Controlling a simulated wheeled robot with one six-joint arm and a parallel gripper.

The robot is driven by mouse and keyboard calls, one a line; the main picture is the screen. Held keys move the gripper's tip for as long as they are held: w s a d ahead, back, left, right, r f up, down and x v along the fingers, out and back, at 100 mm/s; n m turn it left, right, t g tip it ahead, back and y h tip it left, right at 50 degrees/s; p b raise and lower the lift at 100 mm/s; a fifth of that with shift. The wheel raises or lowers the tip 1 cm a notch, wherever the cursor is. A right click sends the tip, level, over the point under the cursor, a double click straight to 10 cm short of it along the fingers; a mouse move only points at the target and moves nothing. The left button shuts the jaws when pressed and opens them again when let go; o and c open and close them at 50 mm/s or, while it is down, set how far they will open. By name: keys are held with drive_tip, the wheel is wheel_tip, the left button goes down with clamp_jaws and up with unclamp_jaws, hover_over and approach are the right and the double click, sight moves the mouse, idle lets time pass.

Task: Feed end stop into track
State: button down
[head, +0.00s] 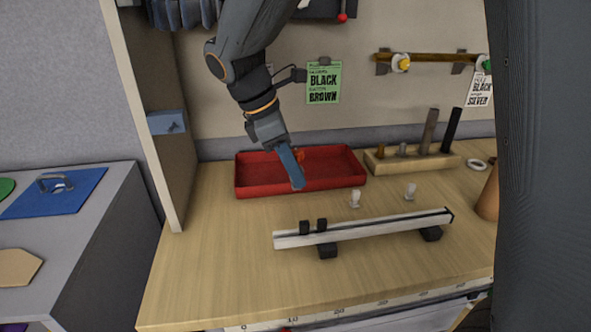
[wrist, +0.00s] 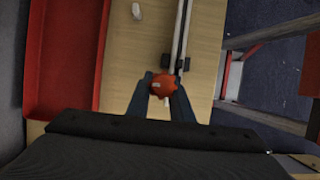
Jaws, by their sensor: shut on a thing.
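My gripper (head: 296,180) is shut on a small orange-red knob-like part (wrist: 163,86), which shows between its fingertips in the wrist view. In the head view, a bit of this part (head: 299,153) shows beside the blue-grey finger. I cannot tell for sure that it is the end stop. The gripper is above the front of the red tray. The track (head: 375,228) is a pale straight rail resting on black blocks, nearer the front of the table. Two small black pieces (head: 313,226) sit on it near its left end. The track also shows in the wrist view (wrist: 181,35).
The red tray (head: 240,185) lies behind the track. Two small white pieces (head: 355,199) (head: 410,191) stand between track and wooden rack (head: 385,163), which holds several pegs. An upright panel (head: 150,120) bounds the left side. The front-left tabletop is clear.

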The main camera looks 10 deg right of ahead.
drive_tip(key=shift+f+b, duration=2.65)
drive_tip(key=shift+f, duration=4.75)
drive_tip(key=c, duration=1.5)
unclamp_jaws()
drive_tip(key=shift+f, duration=0.1)
drive_tip(key=shift+s, duration=0.1)
drive_tip(key=shift+s+f, duration=0.1)
drive_tip(key=shift+r+p, duration=0.5)
drive_tip(key=shift+p, duration=0.2)
drive_tip(key=shift+r, duration=0.1)
drive_tip(key=c, duration=0.9)
clamp_jaws()
